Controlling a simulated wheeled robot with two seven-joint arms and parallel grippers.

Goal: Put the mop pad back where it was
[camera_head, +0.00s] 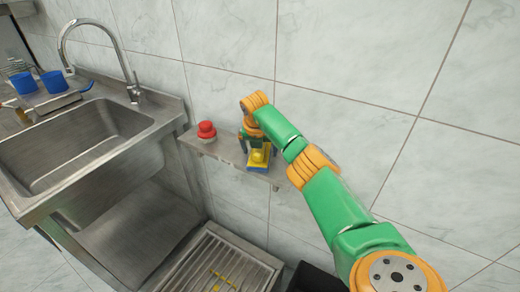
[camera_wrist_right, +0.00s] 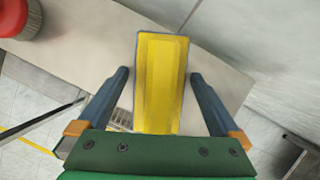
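The mop pad (camera_head: 258,163) is a yellow block with a blue edge. It lies on a narrow wall shelf (camera_head: 225,152), and it also shows in the right wrist view (camera_wrist_right: 160,85). My right gripper (camera_head: 256,146) is over the pad at the shelf. In the right wrist view my right gripper (camera_wrist_right: 160,76) is open, with one finger on each side of the pad and a gap on both sides. The pad's near end is hidden by the gripper body. My left gripper is not in view.
A red-topped item (camera_head: 207,131) stands on the shelf left of the pad; it shows in the wrist view (camera_wrist_right: 18,18). A steel sink (camera_head: 80,145) with a faucet is at left, with blue cups (camera_head: 52,81) behind. A slatted metal grate (camera_head: 220,262) lies below. The tiled wall is behind the shelf.

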